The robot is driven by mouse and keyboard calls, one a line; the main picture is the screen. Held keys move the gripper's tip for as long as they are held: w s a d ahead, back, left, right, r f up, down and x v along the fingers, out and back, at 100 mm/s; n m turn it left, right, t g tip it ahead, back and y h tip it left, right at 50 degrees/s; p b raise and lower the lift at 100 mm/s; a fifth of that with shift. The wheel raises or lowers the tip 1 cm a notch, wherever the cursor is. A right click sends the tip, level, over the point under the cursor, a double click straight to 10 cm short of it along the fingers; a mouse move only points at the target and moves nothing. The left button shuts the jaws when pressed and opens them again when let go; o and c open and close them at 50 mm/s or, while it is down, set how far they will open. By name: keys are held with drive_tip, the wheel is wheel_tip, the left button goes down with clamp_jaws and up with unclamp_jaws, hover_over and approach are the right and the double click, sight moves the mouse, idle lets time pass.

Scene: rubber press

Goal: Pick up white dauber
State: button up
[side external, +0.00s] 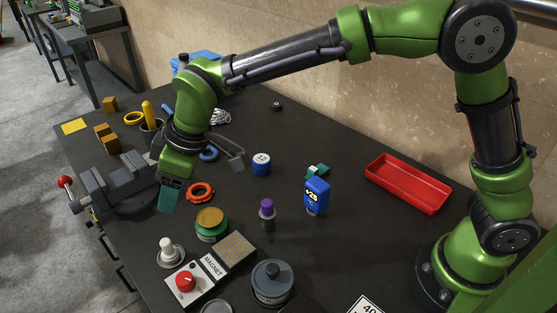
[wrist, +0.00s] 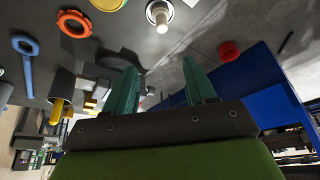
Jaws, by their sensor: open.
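The white dauber (side external: 170,250) stands upright on the dark table near its front edge, a white knob on a round metal-looking base. In the wrist view the white dauber (wrist: 159,13) shows at the top, just beyond my fingertips. My gripper (side external: 168,198) is above the table beside the vise, up and behind the dauber in the side view. In the wrist view the two teal fingers of my gripper (wrist: 158,75) are spread apart with nothing between them.
A magnet box with a red knob (side external: 185,281) stands right of the dauber, and a green jar with an orange lid (side external: 211,222) behind it. A grey vise (side external: 122,189) is at the left. A red tray (side external: 408,183) lies at the right. An orange ring (side external: 201,191) lies near my gripper.

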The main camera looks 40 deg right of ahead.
approach(166, 241)
drive_tip(key=x, duration=0.5)
drive_tip(key=shift+w+a, duration=0.15)
drive_tip(key=shift+w, duration=0.25)
drive_tip(key=x, duration=0.2)
drive_tip(key=s+x, duration=0.1)
drive_tip(key=x, duration=0.1)
drive_tip(key=shift+w+f, duration=0.1)
drive_tip(key=shift+f, duration=0.1)
drive_tip(key=shift+w+a+f, duration=0.15)
drive_tip(key=shift+f, duration=0.3)
clamp_jaws()
